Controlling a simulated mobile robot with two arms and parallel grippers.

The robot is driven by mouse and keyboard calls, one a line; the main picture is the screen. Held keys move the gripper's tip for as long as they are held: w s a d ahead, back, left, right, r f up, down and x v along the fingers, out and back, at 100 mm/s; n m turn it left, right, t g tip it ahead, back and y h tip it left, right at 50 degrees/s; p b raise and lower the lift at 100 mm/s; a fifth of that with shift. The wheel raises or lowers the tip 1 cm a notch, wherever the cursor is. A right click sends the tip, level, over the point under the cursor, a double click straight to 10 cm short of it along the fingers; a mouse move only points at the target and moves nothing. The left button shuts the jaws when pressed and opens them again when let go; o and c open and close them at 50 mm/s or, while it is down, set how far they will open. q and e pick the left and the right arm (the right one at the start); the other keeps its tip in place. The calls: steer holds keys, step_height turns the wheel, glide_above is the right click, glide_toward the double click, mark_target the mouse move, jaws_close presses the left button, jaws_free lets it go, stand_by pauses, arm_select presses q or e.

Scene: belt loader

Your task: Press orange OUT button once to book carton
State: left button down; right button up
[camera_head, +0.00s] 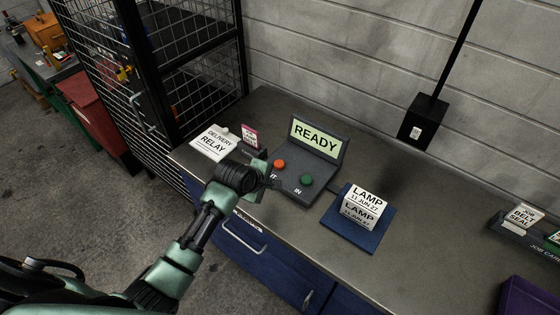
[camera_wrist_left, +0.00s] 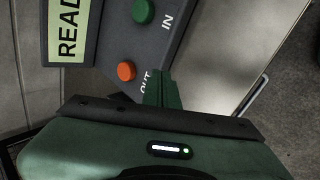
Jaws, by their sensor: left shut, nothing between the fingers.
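A dark grey button box (camera_head: 292,190) stands on the bench, with a lit screen (camera_head: 316,138) reading READY. Its orange OUT button (camera_head: 279,164) is on the left and its green IN button (camera_head: 306,180) on the right. The left wrist view also shows the orange button (camera_wrist_left: 126,71) and green button (camera_wrist_left: 143,11). My left gripper (camera_head: 271,183) is shut and empty at the box's near left edge. In the left wrist view its fingertips (camera_wrist_left: 158,76) are beside the orange button and partly cover the OUT label. A white LAMP carton (camera_head: 364,208) sits on a blue mat (camera_head: 340,229).
A white DELIVERY RELAY carton (camera_head: 213,143) and a pink sign (camera_head: 250,137) stand left of the button box. A tray with a BELT SEAL carton (camera_head: 524,215) and a purple bin (camera_head: 528,298) are at the right. A wire cage (camera_head: 190,80) borders the bench's left end.

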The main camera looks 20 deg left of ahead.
arm_select(q)
steer(key=w+a+r+n+t, duration=0.1)
steer(key=w+r+n, duration=0.7)
steer(key=w, duration=0.2)
steer(key=shift+w+r+t+p, duration=0.3)
steer(key=shift+w+r+t, duration=0.05)
steer(key=shift+w+t, duration=0.05)
steer(key=shift+f, duration=0.15)
steer(key=b, duration=0.7)
glide_above(278, 165)
step_height(278, 165, down, 6)
steer(key=shift+a+f, duration=0.1)
steer(key=shift+f+b, duration=0.45)
steer(key=shift+f, duration=0.7)
steer(key=shift+f, duration=0.15)
